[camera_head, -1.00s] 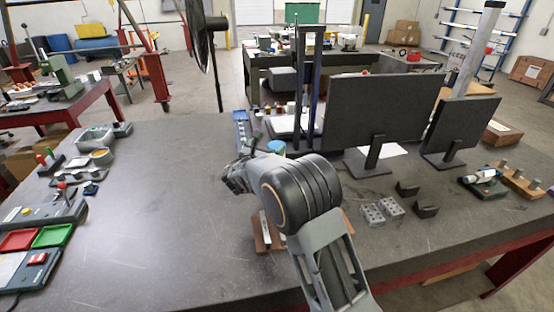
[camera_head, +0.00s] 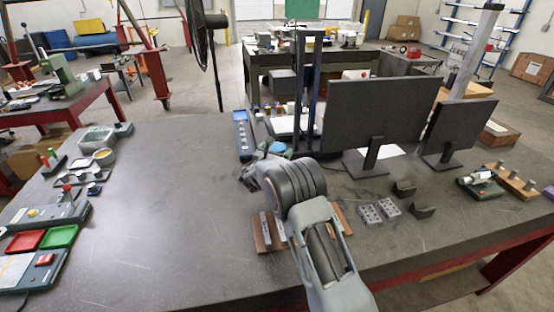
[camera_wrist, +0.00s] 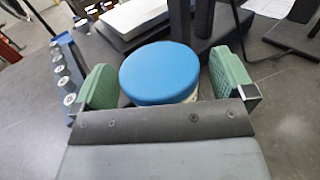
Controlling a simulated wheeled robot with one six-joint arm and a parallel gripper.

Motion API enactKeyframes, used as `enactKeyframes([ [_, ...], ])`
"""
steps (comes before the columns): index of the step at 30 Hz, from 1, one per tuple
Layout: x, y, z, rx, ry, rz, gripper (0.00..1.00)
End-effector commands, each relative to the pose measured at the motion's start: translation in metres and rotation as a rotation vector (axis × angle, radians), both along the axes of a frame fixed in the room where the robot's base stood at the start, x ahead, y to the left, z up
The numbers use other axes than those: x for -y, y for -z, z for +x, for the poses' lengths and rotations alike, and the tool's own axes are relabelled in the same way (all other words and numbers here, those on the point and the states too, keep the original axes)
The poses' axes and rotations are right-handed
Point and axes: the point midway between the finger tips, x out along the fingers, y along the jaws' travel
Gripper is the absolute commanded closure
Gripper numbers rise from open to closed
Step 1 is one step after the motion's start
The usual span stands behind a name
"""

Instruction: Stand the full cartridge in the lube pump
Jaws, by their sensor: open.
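A round blue-topped container (camera_wrist: 158,72) sits between the two green finger pads of my gripper (camera_wrist: 166,82) in the wrist view. The pads are apart, with a visible gap at least on the left. In the head view the blue top (camera_head: 278,147) shows just behind my wrist, which hides most of the container and my fingers. I cannot tell whether this is the cartridge or part of the lube pump. A blue rack (camera_head: 241,135) holding several small pale-topped cylinders stands left of it; the rack also shows in the wrist view (camera_wrist: 72,58).
Two dark monitors (camera_head: 375,115) and dark upright posts (camera_head: 307,90) stand close behind and right. Wooden-based pieces (camera_head: 262,234) lie under my arm. Grey blocks (camera_head: 378,212) and a green-based white device (camera_head: 480,182) are at right. The table's left middle is clear.

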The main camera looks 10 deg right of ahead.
Motion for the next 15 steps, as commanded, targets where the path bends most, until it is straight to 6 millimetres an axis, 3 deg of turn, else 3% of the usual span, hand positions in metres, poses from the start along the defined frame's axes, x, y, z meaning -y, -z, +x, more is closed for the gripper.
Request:
enactKeyframes([
  [10,0.0032,0.0004,0.0041,-0.001,0.0,-0.001,0.01],
  [15,0.0032,0.0003,0.0041,-0.001,0.0,-0.001,0.17],
])
